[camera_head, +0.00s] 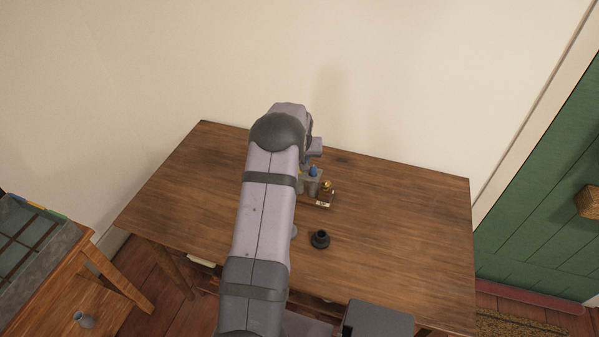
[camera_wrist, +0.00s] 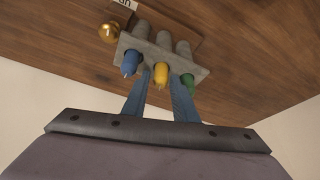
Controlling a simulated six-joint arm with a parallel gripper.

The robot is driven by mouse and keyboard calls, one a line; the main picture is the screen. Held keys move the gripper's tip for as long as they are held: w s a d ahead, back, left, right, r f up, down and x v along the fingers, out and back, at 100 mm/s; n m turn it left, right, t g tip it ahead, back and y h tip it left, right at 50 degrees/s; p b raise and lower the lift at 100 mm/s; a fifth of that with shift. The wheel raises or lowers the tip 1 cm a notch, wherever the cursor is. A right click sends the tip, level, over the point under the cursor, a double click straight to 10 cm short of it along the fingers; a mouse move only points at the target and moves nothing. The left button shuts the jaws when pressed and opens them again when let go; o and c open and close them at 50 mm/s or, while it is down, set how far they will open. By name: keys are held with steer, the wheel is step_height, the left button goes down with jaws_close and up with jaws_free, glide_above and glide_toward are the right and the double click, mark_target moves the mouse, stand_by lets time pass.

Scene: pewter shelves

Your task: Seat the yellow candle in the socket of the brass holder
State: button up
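The yellow candle (camera_wrist: 161,74) sits in the middle of a grey rack (camera_wrist: 150,48) in the wrist view, between a blue candle (camera_wrist: 131,63) and a green candle (camera_wrist: 188,81). My gripper (camera_wrist: 160,84) is open, its two blue fingers apart on either side of the yellow candle's line; I cannot tell whether they touch it. A round brass piece (camera_wrist: 108,32), seemingly the brass holder, stands beside the rack; its socket is not clear. It also shows in the head view (camera_head: 326,185).
A black round holder (camera_head: 320,240) stands on the wooden table (camera_head: 400,230), nearer the front. A label (camera_head: 323,204) lies by the brass piece. The table's right side is clear. A wall is behind; a smaller table (camera_head: 95,295) stands at left.

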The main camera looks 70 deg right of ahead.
jaws_close()
